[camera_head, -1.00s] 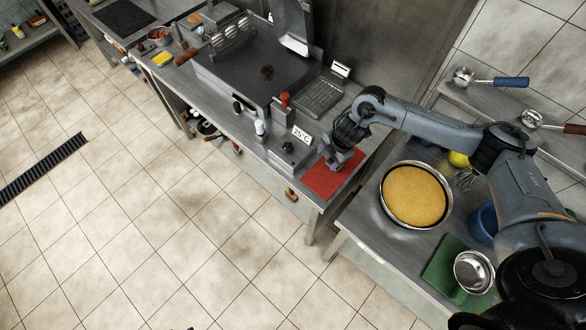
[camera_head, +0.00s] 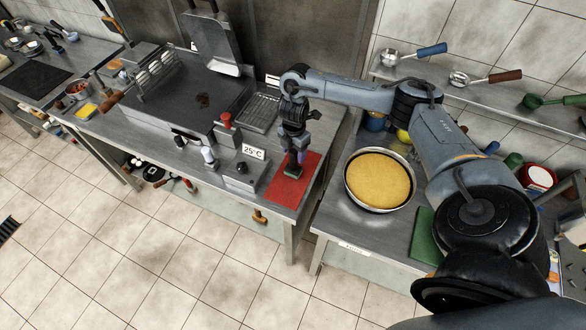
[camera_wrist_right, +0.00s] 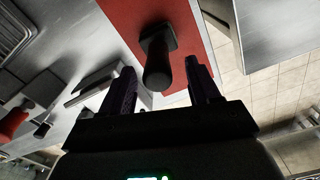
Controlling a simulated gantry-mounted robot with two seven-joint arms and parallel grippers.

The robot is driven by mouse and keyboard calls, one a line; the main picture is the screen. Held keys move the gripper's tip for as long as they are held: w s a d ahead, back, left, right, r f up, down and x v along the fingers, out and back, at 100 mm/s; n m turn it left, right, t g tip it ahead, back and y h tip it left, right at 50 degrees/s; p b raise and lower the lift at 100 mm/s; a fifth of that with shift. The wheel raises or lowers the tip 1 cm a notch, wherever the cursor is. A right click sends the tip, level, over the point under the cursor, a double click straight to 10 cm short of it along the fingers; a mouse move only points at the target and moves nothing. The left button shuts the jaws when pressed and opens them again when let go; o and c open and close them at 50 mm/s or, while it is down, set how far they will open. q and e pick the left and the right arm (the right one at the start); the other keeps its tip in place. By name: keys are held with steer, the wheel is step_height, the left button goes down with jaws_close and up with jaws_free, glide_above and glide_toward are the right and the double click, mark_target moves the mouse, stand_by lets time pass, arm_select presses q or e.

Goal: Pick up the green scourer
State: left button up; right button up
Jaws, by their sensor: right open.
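The scourer (camera_head: 291,173) lies on the red mat (camera_head: 287,191), just under my right gripper. In the head view it is a small dark block with a greenish tint, partly hidden by the gripper. In the right wrist view the scourer (camera_wrist_right: 158,46) shows a dark block with a thick black handle pointing toward the camera. My right gripper (camera_head: 297,157) points down over it. In the right wrist view the fingers of my right gripper (camera_wrist_right: 159,68) are apart, one on each side of the handle, with visible gaps. My left gripper is not in view.
A box with a 25°C display (camera_head: 243,175) and a griddle (camera_head: 190,105) stand left of the mat. A pan with a yellow cake (camera_head: 379,181) sits on the counter to the right. A green board (camera_head: 424,236) lies nearer, partly behind my arm.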

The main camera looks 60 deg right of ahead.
mark_target(293, 159)
step_height(293, 159, down, 5)
steer(key=shift+w, duration=0.15)
jaws_close()
stand_by(0.4)
